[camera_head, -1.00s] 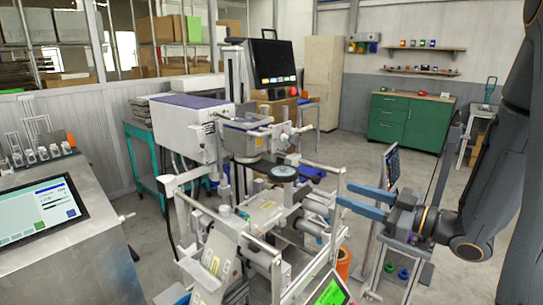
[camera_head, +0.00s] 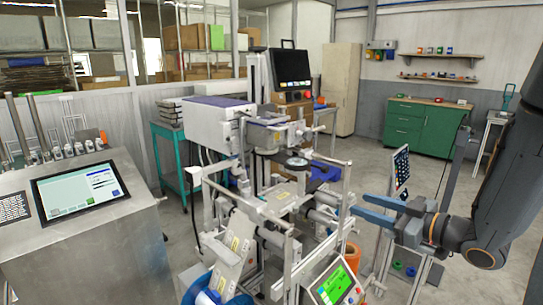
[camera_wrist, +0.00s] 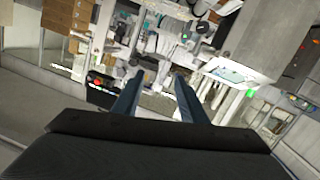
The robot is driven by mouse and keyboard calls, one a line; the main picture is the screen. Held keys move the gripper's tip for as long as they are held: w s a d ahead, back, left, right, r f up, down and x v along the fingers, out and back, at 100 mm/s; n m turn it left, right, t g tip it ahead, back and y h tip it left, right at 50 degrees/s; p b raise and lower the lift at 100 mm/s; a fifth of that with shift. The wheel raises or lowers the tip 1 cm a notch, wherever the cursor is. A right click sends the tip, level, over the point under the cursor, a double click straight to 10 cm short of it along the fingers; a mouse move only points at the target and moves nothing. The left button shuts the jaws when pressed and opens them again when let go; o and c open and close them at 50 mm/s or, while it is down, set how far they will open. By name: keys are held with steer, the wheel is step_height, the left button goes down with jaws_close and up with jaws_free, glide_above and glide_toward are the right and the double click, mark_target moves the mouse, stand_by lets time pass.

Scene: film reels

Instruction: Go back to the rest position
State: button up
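My gripper (camera_head: 366,208) is at the right of the head view, with its two blue fingers pointing left toward the machine's frame. The fingers are apart with nothing between them. In the wrist view my gripper (camera_wrist: 156,92) also shows two parted, empty fingers. The labelling machine (camera_head: 275,200) with its metal rails stands left of the fingers. Whether the fingertips touch its frame cannot be told from the head view.
A steel console with a touchscreen (camera_head: 80,191) stands at the left. A small green-screen panel (camera_head: 334,285) is at the front of the machine. A green cabinet (camera_head: 425,127) stands at the back.

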step_height(320, 180, down, 7)
steer(key=d+m+g+h, duration=0.35)
steer(key=m+h, duration=0.25)
steer(key=h, duration=0.4)
steer(key=s+a+f+m+g, duration=0.1)
steer(key=s+a+g, duration=0.3)
steer(key=s, duration=0.5)
steer(key=s+a+f+m+g, duration=0.1)
steer(key=s+a+m+g, duration=0.2)
steer(key=s, duration=0.6)
steer(key=shift+a+f+g, duration=0.4)
steer(key=shift+a+g, duration=0.05)
steer(key=shift+a, duration=0.45)
steer(key=shift+w, duration=0.1)
steer(key=shift+c, duration=1)
steer(key=shift+d+m, duration=0.15)
steer(key=shift+m, duration=0.15)
